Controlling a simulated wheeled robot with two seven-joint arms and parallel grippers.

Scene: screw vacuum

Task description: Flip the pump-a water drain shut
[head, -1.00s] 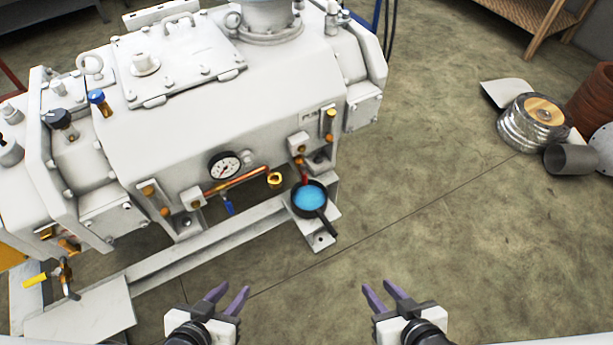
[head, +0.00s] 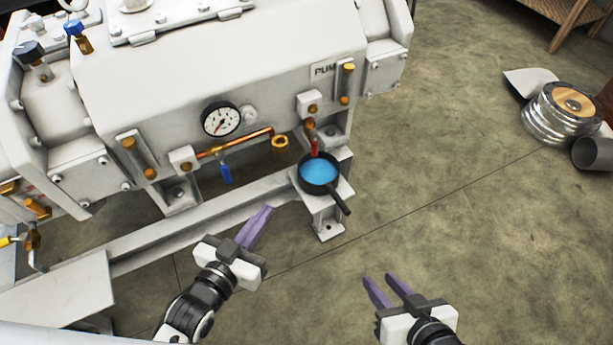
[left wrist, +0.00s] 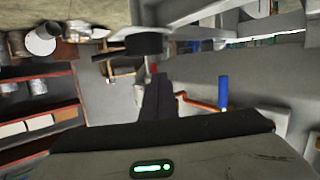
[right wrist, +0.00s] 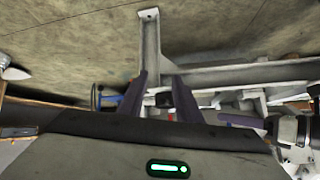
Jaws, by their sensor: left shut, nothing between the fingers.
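The white pump (head: 250,80) carries a small valve with a red handle (head: 315,147), just above a black pan of blue water (head: 319,172). Part of a "PUM…" label (head: 325,70) shows above it. A blue valve handle (head: 226,172) hangs from a copper pipe to the left; it also shows in the left wrist view (left wrist: 223,92). My left gripper (head: 263,211) is shut and empty, below and left of the pan, apart from both handles. The red handle shows beyond its fingers in the left wrist view (left wrist: 154,68). My right gripper (head: 386,279) is open and empty over the floor.
A round gauge (head: 221,119) sits on the pump's front. The pan's handle (head: 341,203) sticks out toward me. The pump's base rail (head: 190,228) runs below. The floor between is clear.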

